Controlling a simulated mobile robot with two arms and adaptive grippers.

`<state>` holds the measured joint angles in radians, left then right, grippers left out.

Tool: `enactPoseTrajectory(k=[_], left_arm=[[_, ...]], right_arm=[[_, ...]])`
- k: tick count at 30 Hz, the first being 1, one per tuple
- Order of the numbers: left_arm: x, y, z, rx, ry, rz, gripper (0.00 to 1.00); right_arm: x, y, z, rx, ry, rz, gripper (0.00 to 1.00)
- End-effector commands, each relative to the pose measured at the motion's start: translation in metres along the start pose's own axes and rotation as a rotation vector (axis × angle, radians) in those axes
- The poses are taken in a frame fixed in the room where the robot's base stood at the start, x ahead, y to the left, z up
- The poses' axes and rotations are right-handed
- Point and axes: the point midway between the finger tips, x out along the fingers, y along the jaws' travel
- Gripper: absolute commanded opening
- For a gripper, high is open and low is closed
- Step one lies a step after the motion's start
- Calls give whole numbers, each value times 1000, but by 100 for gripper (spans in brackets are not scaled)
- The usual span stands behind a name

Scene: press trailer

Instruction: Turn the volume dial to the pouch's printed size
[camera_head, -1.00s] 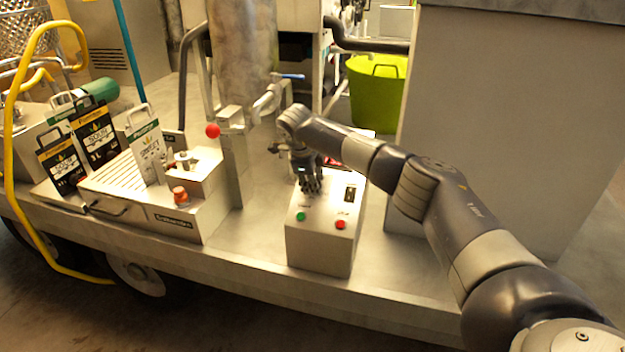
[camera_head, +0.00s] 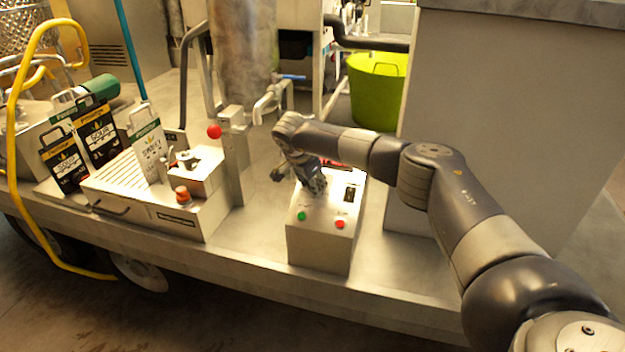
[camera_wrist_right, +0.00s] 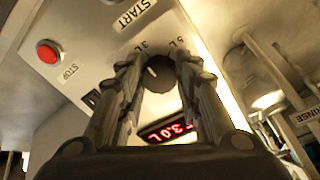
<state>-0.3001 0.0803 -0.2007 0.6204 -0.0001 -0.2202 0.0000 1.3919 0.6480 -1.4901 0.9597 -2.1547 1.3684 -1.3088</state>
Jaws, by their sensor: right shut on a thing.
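The volume dial (camera_wrist_right: 158,74) is a dark round knob on the control box (camera_head: 318,248), with "3 L" and "5 L" printed beside it. My right gripper (camera_head: 318,188) reaches down onto the box top; in the right wrist view its two fingers (camera_wrist_right: 158,62) are shut on the dial from both sides. A red display (camera_wrist_right: 172,128) on the box reads about 3.0 L. A white pouch (camera_head: 150,150) with a green top stands upright at the filling station; its printed size is too small to read. My left gripper is not in view.
The box carries a green start button (camera_head: 301,216) and a red stop button (camera_head: 340,224). Black pouches (camera_head: 98,130) stand at the left. A red-knobbed lever (camera_head: 214,131) rises beside the station. A tall grey cabinet (camera_head: 500,110) stands at the right.

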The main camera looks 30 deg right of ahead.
Motion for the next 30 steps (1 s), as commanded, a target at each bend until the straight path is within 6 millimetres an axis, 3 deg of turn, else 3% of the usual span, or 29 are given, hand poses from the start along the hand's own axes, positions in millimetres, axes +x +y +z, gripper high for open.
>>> enactPoseTrajectory(k=[30], left_arm=[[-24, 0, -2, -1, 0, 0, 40]], right_arm=[[-1, 3, 0, -893, 60, -31, 8]])
